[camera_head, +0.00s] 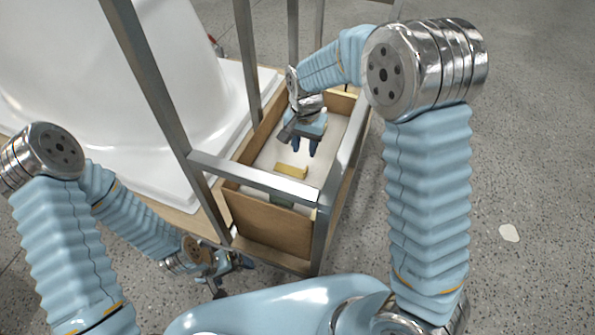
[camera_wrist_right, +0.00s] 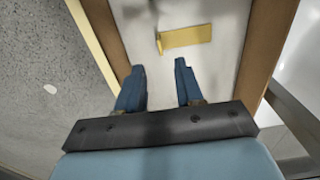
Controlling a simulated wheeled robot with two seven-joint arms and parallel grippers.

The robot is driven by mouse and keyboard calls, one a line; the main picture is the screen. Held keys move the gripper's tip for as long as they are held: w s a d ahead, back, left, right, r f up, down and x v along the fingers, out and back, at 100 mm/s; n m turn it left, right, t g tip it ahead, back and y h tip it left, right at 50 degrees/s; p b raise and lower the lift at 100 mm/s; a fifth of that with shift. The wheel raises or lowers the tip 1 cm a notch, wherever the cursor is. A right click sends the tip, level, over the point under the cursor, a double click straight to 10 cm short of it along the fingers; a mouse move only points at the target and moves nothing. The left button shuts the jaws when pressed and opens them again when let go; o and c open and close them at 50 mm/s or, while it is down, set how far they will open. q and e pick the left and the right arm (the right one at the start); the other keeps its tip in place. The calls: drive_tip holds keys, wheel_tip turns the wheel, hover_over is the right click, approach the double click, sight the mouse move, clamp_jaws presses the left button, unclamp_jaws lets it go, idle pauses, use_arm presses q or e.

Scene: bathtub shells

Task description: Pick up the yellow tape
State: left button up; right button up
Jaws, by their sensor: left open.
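The yellow tape (camera_head: 291,171) lies on the pale floor of a wooden box, toward its near end. It also shows in the right wrist view (camera_wrist_right: 186,36), ahead of the fingertips. My right gripper (camera_head: 304,150) reaches into the box, just beyond the tape in the head view. Its two blue fingers (camera_wrist_right: 158,78) are apart with nothing between them. My left gripper (camera_head: 240,264) hangs low outside the box, at the near left, away from the tape.
The wooden box (camera_head: 268,222) has raised walls and sits inside a metal frame (camera_head: 255,176) with upright posts and a crossbar. A white tub shell (camera_head: 190,75) stands to the left. Open speckled floor (camera_head: 535,170) lies to the right.

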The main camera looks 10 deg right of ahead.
hover_over(306, 169)
drive_tip(key=f, duration=0.5)
drive_tip(key=shift+s+a+f, duration=0.2)
drive_tip(key=shift+s+a, duration=0.05)
drive_tip(key=shift+a, duration=0.1)
drive_tip(key=f, duration=0.5)
drive_tip(key=shift+w+d+f, duration=0.15)
drive_tip(key=shift+w+d, duration=0.1)
drive_tip(key=shift+c, duration=0.3)
clamp_jaws()
